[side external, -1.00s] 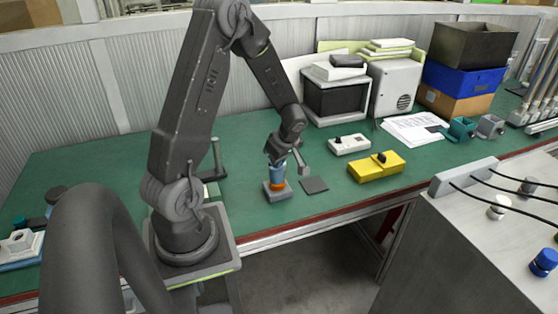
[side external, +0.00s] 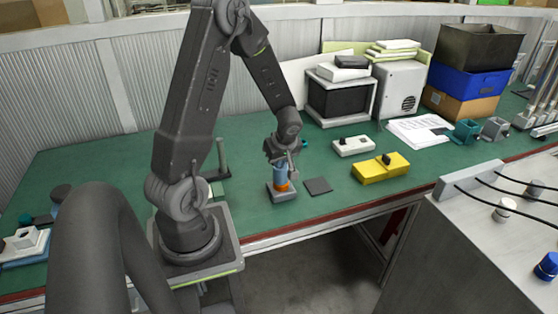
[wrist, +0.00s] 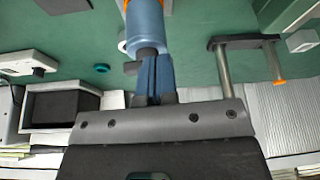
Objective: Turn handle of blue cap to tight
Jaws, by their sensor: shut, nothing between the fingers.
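The blue cap (side external: 280,171) is a light blue upright cylinder above an orange ring (side external: 282,186) on a small grey block (side external: 283,195). In the wrist view the blue cap (wrist: 146,22) shows at the top, with a dark grey handle piece (wrist: 131,68) at its near end. My gripper (side external: 282,155) is just above the cap in the side view. In the wrist view its blue fingers (wrist: 155,62) are together and empty, close to the handle. Whether they touch it I cannot tell; the fingers and wrist partly hide the handle.
A dark flat square (side external: 318,185) lies right of the block. Further right are a yellow box (side external: 380,169) and a white box (side external: 353,146), each with a black knob. A post stand (wrist: 225,65) is nearby. A small teal ring (wrist: 101,68) lies on the green bench.

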